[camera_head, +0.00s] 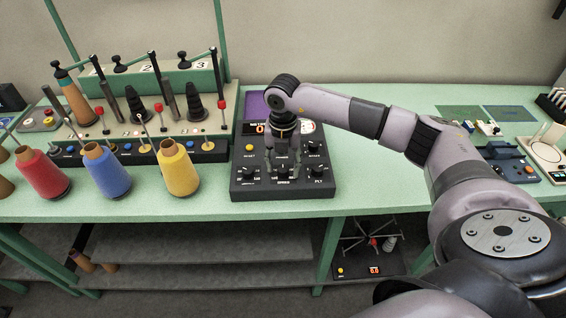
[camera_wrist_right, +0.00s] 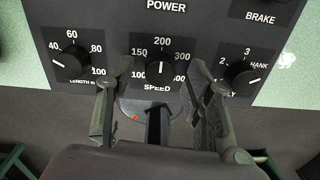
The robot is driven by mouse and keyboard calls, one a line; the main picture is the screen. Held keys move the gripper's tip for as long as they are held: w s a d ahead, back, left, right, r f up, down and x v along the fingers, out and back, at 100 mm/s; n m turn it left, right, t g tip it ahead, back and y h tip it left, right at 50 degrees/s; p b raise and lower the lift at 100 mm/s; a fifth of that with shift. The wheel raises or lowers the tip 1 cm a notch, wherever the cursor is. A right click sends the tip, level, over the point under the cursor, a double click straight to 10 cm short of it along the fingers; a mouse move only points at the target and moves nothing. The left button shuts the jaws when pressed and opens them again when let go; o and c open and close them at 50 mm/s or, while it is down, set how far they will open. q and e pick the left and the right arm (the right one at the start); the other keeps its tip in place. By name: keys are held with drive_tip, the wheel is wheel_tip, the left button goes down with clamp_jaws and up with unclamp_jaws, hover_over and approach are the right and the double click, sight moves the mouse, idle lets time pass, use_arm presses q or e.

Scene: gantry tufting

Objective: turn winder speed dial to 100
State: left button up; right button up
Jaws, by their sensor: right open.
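The winder control box (camera_head: 243,186) is dark and stands on the green bench, with several black knobs on its top. In the right wrist view the SPEED dial (camera_wrist_right: 160,76) is a black knob with a white mark and printed values from 100 at lower left through 200 at the top to 300 at right. The exact value its mark points to is hard to read. My right gripper (camera_head: 283,158) reaches down over the box; its open fingers (camera_wrist_right: 160,70) stand on either side of the SPEED dial. I cannot tell whether they touch it. My left gripper is out of view.
The LENGTH dial (camera_wrist_right: 75,60) and PLY dial (camera_wrist_right: 238,73) flank the SPEED dial closely. Red (camera_head: 42,174), blue (camera_head: 107,172) and yellow (camera_head: 178,170) yarn cones stand left of the box. The bench (camera_head: 375,185) right of the box is clear.

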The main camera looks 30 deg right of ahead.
drive_tip(key=shift+f, duration=0.3)
drive_tip(key=shift+c, duration=0.4)
clamp_jaws()
